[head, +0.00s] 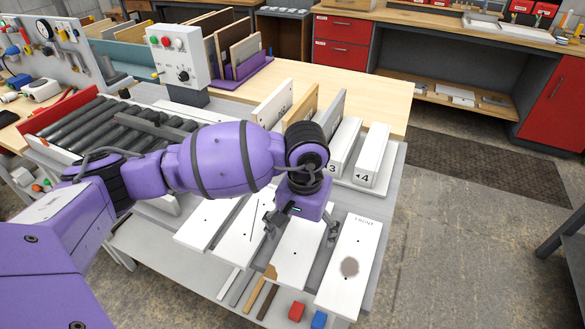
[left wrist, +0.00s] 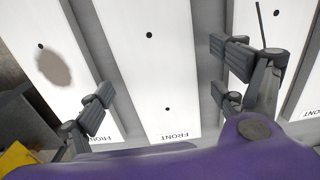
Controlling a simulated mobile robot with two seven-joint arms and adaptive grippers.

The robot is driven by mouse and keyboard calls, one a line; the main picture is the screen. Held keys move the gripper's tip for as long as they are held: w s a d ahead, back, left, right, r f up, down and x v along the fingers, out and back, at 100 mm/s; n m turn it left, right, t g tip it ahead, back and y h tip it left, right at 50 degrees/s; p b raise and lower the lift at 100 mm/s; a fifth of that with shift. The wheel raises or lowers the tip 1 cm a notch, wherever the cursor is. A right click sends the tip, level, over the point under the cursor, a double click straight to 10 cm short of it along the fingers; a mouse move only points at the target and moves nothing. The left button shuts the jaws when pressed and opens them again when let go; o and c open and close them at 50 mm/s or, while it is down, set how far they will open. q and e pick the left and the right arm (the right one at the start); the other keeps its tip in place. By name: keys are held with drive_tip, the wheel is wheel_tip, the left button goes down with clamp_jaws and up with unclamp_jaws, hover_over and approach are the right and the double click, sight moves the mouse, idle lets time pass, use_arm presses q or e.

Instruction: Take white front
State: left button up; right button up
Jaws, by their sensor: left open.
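Several white front boards lie flat in a row on the bench. One plain white front board (head: 297,256) with small dark dots lies below my left gripper (head: 301,232). In the left wrist view this board (left wrist: 158,60) is in the middle, marked FRONT. My left gripper (left wrist: 165,92) is open, its fingers apart on either side of the board; no grip shows. To its right in the head view lies a front board with a brown stain (head: 352,250). To its left lies one with a thin dark line (head: 240,232). My right gripper is not in view.
Upright panels (head: 274,103) and white blocks marked 3 and 4 (head: 371,155) stand behind. A roller conveyor (head: 95,125) and a control box (head: 178,55) are at the left. A red block (head: 297,311) and a blue block (head: 319,319) lie near the front edge.

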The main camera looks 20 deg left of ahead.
use_arm(q)
drive_tip(key=shift+w, duration=0.1)
drive_tip(key=c, duration=1.4)
drive_tip(key=shift+r, duration=0.1)
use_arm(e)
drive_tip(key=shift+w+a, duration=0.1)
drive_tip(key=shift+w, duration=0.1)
